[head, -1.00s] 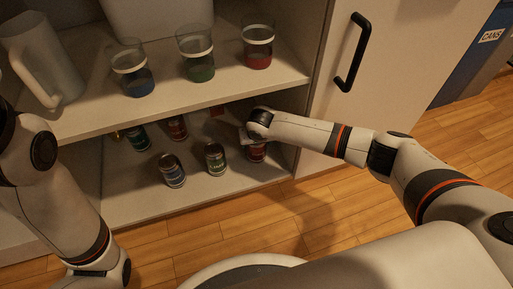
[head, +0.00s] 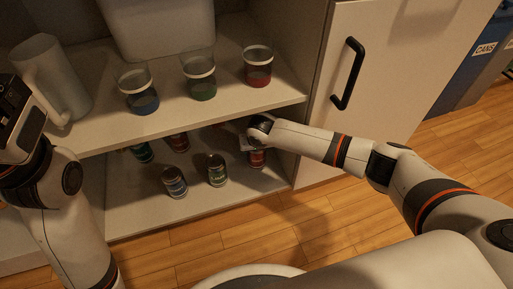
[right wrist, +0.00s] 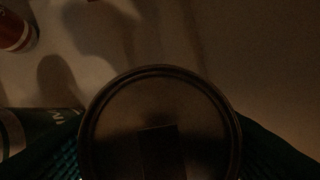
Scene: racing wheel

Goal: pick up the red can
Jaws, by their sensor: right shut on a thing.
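The red can (head: 257,158) is at the right end of the front row on the lower shelf. My right gripper (head: 248,146) reaches in from the right above it and hides its top. In the right wrist view the round lid of the can (right wrist: 160,105) sits between the dark green finger pads of my right gripper (right wrist: 160,140), shut on it. I cannot tell whether its base touches the shelf. Another red can (head: 179,142) stands further back and left. My left arm is at the left edge; its fingertips are out of view.
A blue can (head: 174,182) and a green can (head: 217,171) stand left of the held can. Another green can (head: 143,153) is behind. The upper shelf (head: 225,118) overhangs closely, carrying cups. The cabinet side wall (head: 296,125) is close on the right.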

